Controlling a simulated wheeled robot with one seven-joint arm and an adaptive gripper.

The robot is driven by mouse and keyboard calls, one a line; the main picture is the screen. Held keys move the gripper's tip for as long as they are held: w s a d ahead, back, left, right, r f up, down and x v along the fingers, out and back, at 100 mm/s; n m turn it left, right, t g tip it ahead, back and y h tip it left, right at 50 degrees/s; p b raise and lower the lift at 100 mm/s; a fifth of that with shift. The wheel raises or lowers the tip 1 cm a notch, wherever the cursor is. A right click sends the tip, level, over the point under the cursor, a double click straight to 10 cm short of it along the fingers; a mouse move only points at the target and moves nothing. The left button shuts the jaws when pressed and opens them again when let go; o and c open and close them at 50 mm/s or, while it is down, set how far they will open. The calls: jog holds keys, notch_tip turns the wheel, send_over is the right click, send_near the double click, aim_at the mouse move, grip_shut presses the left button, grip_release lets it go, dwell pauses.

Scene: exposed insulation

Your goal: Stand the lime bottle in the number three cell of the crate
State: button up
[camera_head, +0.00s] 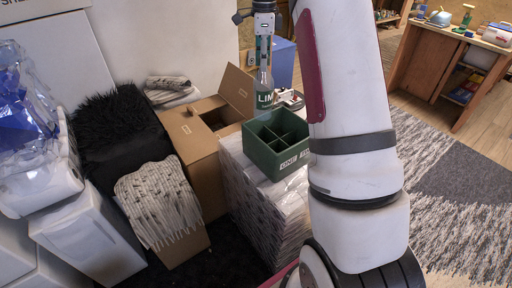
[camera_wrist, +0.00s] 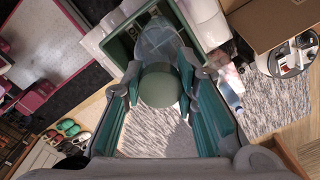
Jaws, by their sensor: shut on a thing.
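The lime bottle (camera_head: 265,97) is clear with a dark green label reading "LIM". My gripper (camera_head: 264,62) is shut on its upper end and holds it upright. In the wrist view its round green cap (camera_wrist: 160,86) and pale body (camera_wrist: 155,40) sit between the gripper's fingers (camera_wrist: 160,68). The dark green crate (camera_head: 264,158) has dividers and front labels, one reading "ONE", another starting with "T" and partly hidden by my arm. In the head view the bottle's base overlaps the crate's back rim; its height above the cells is unclear. The crate also shows in the wrist view (camera_wrist: 117,50).
The crate stands on a plastic-wrapped stack (camera_head: 262,205). An open cardboard box (camera_head: 200,150) is left of it, with a flap rising near the bottle. A blue box (camera_head: 283,62) stands behind. A wooden workbench (camera_head: 435,65) is far right, past open floor.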

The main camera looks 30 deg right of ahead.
aim_at(262, 110)
notch_tip(262, 110, down, 18)
jog(key=shift+r, duration=0.1)
dwell(0.5)
jog(key=shift+f, duration=0.25)
jog(key=o, duration=0.8)
jog(key=shift+o, duration=0.6)
jog(key=shift+r, duration=0.1)
